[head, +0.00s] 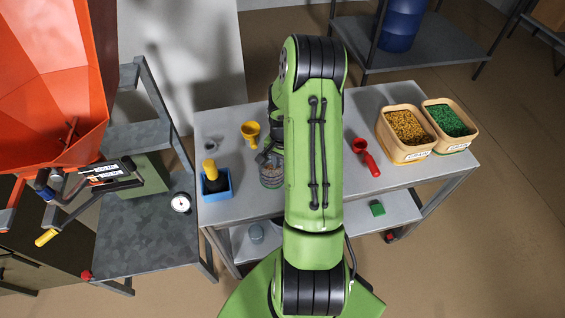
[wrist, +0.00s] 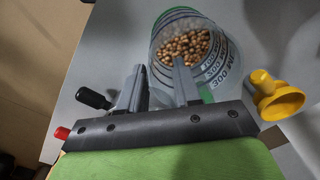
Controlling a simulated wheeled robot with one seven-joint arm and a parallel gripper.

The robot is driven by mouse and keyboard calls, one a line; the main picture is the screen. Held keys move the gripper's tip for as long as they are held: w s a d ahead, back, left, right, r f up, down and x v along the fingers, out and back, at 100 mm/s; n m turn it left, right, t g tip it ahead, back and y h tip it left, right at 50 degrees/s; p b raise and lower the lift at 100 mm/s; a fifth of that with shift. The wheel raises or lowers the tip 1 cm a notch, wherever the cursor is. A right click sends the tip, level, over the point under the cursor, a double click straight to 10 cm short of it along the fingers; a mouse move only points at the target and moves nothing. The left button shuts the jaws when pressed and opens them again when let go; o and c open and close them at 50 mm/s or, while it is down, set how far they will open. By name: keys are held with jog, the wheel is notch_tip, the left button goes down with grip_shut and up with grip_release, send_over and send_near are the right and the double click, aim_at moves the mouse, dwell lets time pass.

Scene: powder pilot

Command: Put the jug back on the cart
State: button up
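The jug (head: 271,179) is clear with printed marks and holds brown pellets. In the head view it is at the grey two-level bench (head: 345,208), partly hidden by my arm. I cannot tell whether it touches the top. In the wrist view the jug (wrist: 196,55) fills the upper middle, seen into its mouth. My gripper (wrist: 160,72) is at the jug's near side, its two fingers apart, one overlapping the jug and one to its left. Whether they press on a handle or wall is unclear. I cannot tell which stand is the cart.
A yellow funnel (head: 250,131), blue box (head: 216,187), red scoop (head: 366,156) and two pellet bins (head: 406,137) (head: 449,127) stand on the bench. A grey table (head: 148,238) with a dial (head: 181,203) is left, beside an orange hopper (head: 50,75). A shelf stand (head: 430,60) is behind.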

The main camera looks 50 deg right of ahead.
jog(key=a+r+n+t+h+p, duration=0.1)
jog(key=a+r+n, duration=0.15)
jog(key=r, duration=0.75)
jog(key=a+r+n, duration=0.1)
jog(key=a+r, duration=0.3)
jog(key=r, duration=0.6)
jog(key=s+a+r+n+t, duration=0.1)
jog(key=s+a+r+n, duration=0.2)
jog(key=a, duration=0.3)
jog(key=s+a+r+n+t, duration=0.2)
jog(key=s+a+r+n, duration=0.1)
jog(key=s+a+n, duration=0.1)
jog(key=s+a+r+n+t+y, duration=0.1)
jog(key=s+a+r+n, duration=0.2)
jog(key=a, duration=0.5)
jog(key=s+n, duration=0.1)
jog(key=s, duration=0.1)
jog(key=shift+s+a+r+t, duration=0.2)
jog(key=shift+s+t, duration=0.1)
jog(key=shift+s, duration=0.05)
jog(key=shift+n, duration=0.25)
